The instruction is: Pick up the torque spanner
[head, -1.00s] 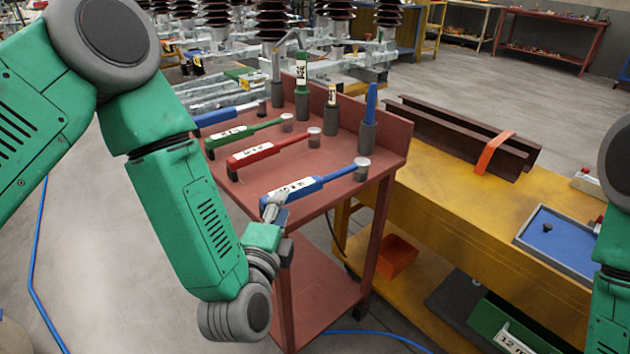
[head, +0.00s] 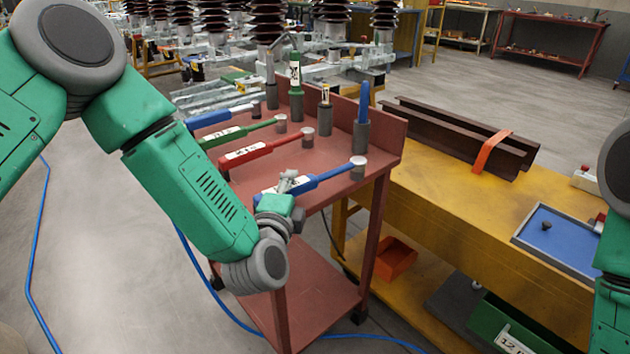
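Several long spanners lie in a row on the red cart (head: 330,152). The nearest is a blue spanner (head: 330,176) with a white label on its handle, its head end by a grey holder. Behind it lie a red spanner (head: 265,151), a green spanner (head: 235,133) and another blue one (head: 210,118). My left gripper (head: 289,182) is at the handle of the nearest blue spanner and covers part of its label. The fingers are small, and I cannot tell whether they are closed on it. My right arm shows at the right edge, but its gripper is out of view.
Upright tools stand in grey holders at the cart's back, including a green one (head: 296,80) and a blue one (head: 363,105). A yellow bench (head: 450,205) at the right carries brown beams (head: 460,135) and a blue tray (head: 560,240).

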